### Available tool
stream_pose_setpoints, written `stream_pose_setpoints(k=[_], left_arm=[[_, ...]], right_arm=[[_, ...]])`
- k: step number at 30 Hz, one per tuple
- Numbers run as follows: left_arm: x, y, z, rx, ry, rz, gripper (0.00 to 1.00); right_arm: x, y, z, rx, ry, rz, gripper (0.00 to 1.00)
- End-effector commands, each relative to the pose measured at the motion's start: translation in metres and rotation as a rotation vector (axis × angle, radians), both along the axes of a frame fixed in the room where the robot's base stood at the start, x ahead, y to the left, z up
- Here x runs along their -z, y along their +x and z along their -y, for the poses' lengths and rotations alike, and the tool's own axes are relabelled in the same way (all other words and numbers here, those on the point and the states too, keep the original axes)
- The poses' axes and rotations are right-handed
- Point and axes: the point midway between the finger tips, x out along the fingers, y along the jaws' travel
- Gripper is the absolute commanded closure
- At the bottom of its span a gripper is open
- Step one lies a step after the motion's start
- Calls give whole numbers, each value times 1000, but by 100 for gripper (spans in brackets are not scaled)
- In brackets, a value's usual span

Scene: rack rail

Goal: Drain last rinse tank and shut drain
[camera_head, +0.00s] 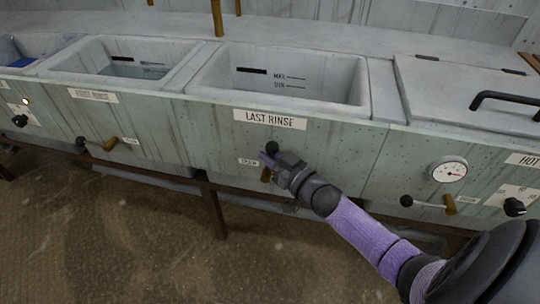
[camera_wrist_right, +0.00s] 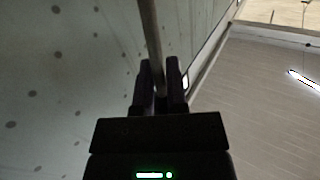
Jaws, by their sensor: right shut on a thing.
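My right gripper (camera_head: 269,160) is shut on the lever. In the right wrist view the lever rod (camera_wrist_right: 151,40) runs between the fingers (camera_wrist_right: 160,85). My left gripper is not in view.
The first rinse tank (camera_head: 90,82) at left holds bluish water; its drain lever (camera_head: 96,145) lies sideways. At right are a lidded hot tank (camera_head: 465,95), a dial gauge (camera_head: 449,171) and another sideways lever (camera_head: 430,204). A rusty frame leg (camera_head: 215,210) stands below.

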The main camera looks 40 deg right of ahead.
Motion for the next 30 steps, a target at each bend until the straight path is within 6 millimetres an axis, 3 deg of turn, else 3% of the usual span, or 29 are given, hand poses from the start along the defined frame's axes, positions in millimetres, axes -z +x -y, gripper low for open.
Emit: stream_pose_setpoints(k=[15, 30], left_arm=[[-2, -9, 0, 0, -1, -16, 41], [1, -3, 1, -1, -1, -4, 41]], right_arm=[[1, -1, 0, 0, 0, -4, 100], [3, -1, 0, 0, 5, 1, 100]])
